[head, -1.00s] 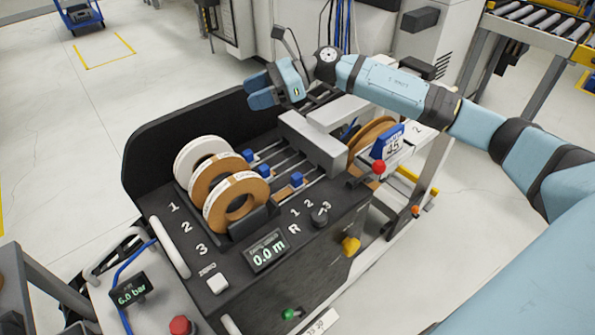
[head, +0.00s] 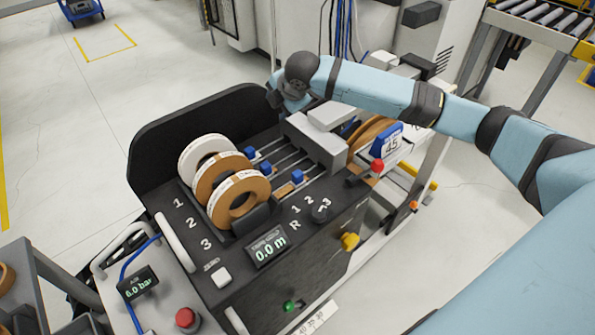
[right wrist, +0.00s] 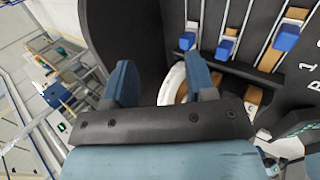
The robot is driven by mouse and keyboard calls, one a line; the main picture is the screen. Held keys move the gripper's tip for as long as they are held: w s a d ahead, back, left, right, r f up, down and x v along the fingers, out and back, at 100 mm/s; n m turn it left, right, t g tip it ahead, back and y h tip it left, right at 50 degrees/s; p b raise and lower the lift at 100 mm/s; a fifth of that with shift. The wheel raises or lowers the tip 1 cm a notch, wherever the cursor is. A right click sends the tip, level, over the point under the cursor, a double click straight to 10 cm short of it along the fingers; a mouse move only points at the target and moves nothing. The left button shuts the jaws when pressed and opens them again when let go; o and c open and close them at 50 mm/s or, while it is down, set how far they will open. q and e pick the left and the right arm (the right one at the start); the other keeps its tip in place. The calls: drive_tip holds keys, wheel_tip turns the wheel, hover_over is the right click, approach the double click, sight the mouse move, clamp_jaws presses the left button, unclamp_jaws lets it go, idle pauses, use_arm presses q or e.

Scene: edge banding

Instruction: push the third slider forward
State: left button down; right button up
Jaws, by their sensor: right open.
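The third slider is a blue block (head: 298,177) on the front rail of the black edge-banding machine, nearest the control panel. It also shows at upper right in the right wrist view (right wrist: 287,37). The second slider (head: 264,168) and first slider (head: 250,153) sit on the rails behind it, nearer the tape rolls. My right gripper (right wrist: 162,75) is open, with nothing between its two blue fingers. In the head view it hangs at the machine's back edge, partly hidden by its own wrist, apart from all sliders. My left gripper is not seen.
White and brown tape rolls (head: 237,198) stand at the left of the rails. A grey block (head: 315,142) spans the rails' right end. A red-tipped lever (head: 377,166), a knob (head: 320,213) and a display (head: 267,248) are at the front. A black curved guard (head: 190,117) stands behind.

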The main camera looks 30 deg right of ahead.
sight(298, 172)
drive_tip(key=s+a+f+g, duration=0.1)
drive_tip(key=s+f+g, duration=0.2)
drive_tip(key=s+g, duration=0.55)
drive_tip(key=shift+t, duration=0.75)
drive_tip(key=f, duration=0.4)
drive_tip(key=s+f, duration=0.1)
drive_tip(key=f, duration=0.8)
drive_tip(key=shift+s+f+b, duration=0.15)
drive_tip(key=shift+f+b, duration=0.05)
drive_tip(key=shift+b, duration=0.15)
clamp_jaws()
